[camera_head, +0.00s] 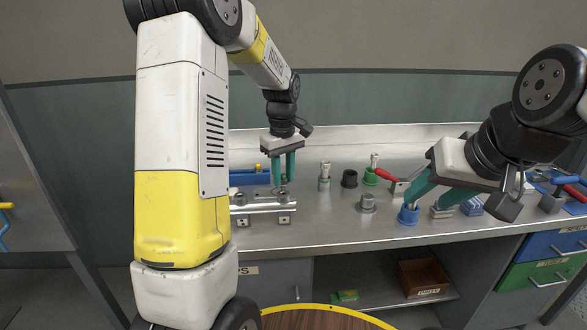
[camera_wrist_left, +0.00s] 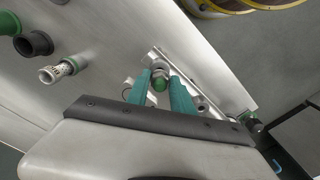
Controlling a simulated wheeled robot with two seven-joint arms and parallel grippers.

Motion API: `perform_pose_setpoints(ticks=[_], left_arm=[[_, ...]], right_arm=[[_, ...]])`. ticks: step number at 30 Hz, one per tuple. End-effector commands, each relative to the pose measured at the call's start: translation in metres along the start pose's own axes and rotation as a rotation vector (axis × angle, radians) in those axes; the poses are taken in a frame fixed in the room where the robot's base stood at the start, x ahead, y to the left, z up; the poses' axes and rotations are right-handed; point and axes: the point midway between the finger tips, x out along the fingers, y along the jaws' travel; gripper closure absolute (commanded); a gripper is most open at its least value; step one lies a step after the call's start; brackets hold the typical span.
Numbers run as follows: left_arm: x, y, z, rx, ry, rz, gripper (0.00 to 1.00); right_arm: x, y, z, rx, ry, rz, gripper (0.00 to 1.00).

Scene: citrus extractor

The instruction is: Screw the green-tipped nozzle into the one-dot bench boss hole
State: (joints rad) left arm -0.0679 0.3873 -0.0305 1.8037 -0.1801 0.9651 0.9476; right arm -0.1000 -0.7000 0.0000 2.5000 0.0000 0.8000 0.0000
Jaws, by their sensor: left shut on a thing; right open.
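My left gripper (camera_head: 284,180) points down at the bench fixture, its teal fingers shut on a nozzle.
Right of the fixture stand a pale nozzle (camera_head: 325,171), a black ring (camera_head: 349,178), a green holder (camera_head: 371,178) and a grey boss (camera_head: 367,204). A red-handled tool (camera_head: 384,174) lies near my right gripper. A blue tray (camera_head: 250,178) stands behind the fixture. The bench front centre is clear.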

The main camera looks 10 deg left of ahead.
Motion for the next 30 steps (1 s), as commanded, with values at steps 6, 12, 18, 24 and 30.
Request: perform_pose_setpoints(ticks=[6, 12, 18, 24, 30], left_arm=[[0.006, 0.0, 0.0, 0.0, -0.001, -0.001, 1.0], [0.011, 0.0, 0.0, 0.0, 0.0, 0.0, 1.0], [0.016, 0.0, 0.0, 0.0, -0.001, -0.001, 1.0], [0.021, 0.0, 0.0, 0.0, 0.0, 0.0, 1.0], [0.025, 0.0, 0.0, 0.0, 0.0, 0.0, 0.7]], right_arm=[[0.0, 0.0, 0.0, 0.0, 0.0, 0.0, 0.53], [0.0, 0.0, 0.0, 0.0, 0.0, 0.0, 0.53], [0.0, 0.0, 0.0, 0.0, 0.0, 0.0, 0.53], [0.0, 0.0, 0.0, 0.0, 0.0, 0.0, 0.53], [0.0, 0.0, 0.0, 0.0, 0.0, 0.0, 0.53]])
